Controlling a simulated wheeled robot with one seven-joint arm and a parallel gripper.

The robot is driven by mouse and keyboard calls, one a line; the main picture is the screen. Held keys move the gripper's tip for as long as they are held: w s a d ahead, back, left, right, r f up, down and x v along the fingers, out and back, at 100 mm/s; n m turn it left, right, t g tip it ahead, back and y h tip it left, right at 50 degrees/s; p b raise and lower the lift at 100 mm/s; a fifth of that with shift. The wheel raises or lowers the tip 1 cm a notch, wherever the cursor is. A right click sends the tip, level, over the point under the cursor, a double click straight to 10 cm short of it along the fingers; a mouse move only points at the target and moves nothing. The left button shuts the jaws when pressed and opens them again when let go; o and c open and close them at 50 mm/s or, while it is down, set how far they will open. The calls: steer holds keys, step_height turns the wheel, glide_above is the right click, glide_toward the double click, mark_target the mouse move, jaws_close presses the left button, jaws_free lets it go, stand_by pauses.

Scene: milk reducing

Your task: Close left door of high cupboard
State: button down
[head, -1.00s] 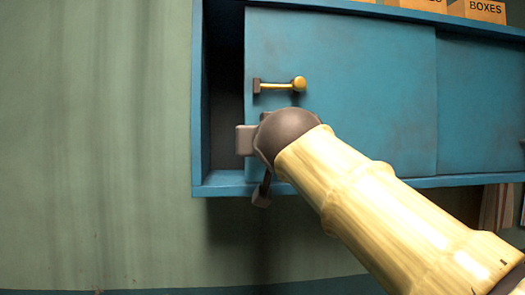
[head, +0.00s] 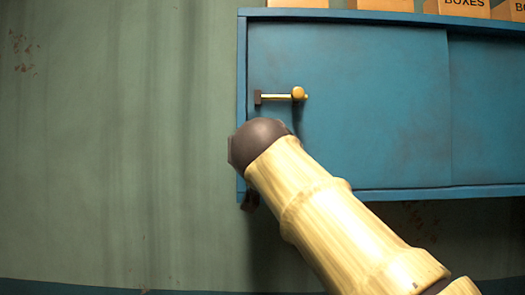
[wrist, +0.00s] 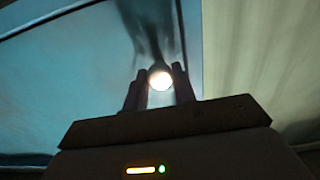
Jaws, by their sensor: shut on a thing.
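The left door (head: 350,110) of the blue high cupboard is a flat sliding panel. It reaches the cupboard's left side (head: 241,75) with no dark gap showing. A handle with a dark bracket, yellow bar and round knob (head: 299,93) is near its left edge. In the wrist view, my gripper (wrist: 159,72) has its two dark fingers closed around a bright round knob (wrist: 160,80), against the blue door. It appears to be part of the handle. In the head view my fingers are mostly hidden behind my dark wrist joint, just below the handle.
The right door (head: 490,115) stands beside the left one. Boxes (head: 463,7) stand on top of the cupboard. Bare green wall (head: 120,140) lies to the left and below, with free room there.

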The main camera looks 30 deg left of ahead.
steer(key=c, duration=1.5)
jaws_free()
steer(key=shift+s+a+f, duration=0.1)
steer(key=shift+a, duration=0.05)
steer(key=o, duration=0.4)
steer(key=shift+s+a, duration=0.15)
steer(key=shift+s, duration=0.05)
steer(key=shift+c, duration=0.2)
steer(key=b+v, duration=0.6)
steer(key=v, duration=1.1)
steer(key=shift+d+b, duration=0.3)
